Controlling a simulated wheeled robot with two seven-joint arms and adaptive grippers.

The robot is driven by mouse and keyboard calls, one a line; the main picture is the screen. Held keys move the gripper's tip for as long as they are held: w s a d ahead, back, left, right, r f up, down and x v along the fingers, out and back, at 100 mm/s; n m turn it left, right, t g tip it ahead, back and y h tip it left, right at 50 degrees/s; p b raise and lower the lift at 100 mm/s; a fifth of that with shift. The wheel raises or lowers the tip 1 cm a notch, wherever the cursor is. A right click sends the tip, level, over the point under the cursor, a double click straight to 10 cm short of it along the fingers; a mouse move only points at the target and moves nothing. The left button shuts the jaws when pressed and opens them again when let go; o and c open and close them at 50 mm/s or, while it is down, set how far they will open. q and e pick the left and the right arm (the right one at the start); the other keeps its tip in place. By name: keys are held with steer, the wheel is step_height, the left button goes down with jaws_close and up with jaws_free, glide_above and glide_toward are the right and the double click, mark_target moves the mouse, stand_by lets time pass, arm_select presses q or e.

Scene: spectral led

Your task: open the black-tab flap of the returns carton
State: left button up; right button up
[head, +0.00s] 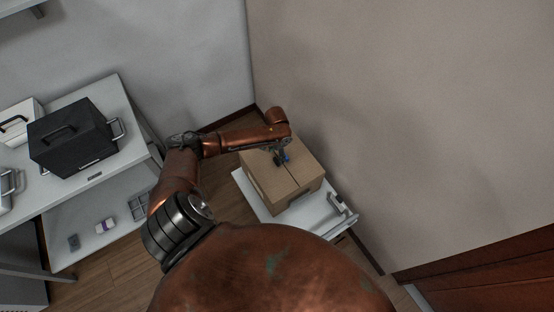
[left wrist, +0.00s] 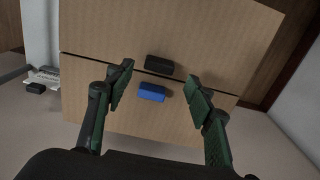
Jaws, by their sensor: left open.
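The returns carton (head: 290,189) is a brown cardboard box on a small white stand. Its two top flaps look shut, with a seam between them. In the left wrist view the carton top (left wrist: 180,30) fills most of the picture. A black tab (left wrist: 159,65) sits on the upper flap beside the seam, and a blue tab (left wrist: 152,92) sits on the lower flap. My left gripper (head: 281,158) is over the carton top. In the left wrist view my left gripper (left wrist: 160,84) is open, its fingers on either side of the tabs, apart from them. My right gripper is not in view.
The white stand (head: 248,190) has a handle at its right front. A white shelf table (head: 100,92) at left bears a black case (head: 72,138) and a white case (head: 20,118). Walls stand close behind and right of the carton.

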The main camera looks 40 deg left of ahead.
mark_target(276, 160)
arm_select(q)
step_height(276, 160, down, 4)
steer(key=shift+f+b, duration=0.2)
steer(key=shift+b, duration=0.3)
steer(key=shift+c, duration=0.2)
jaws_close()
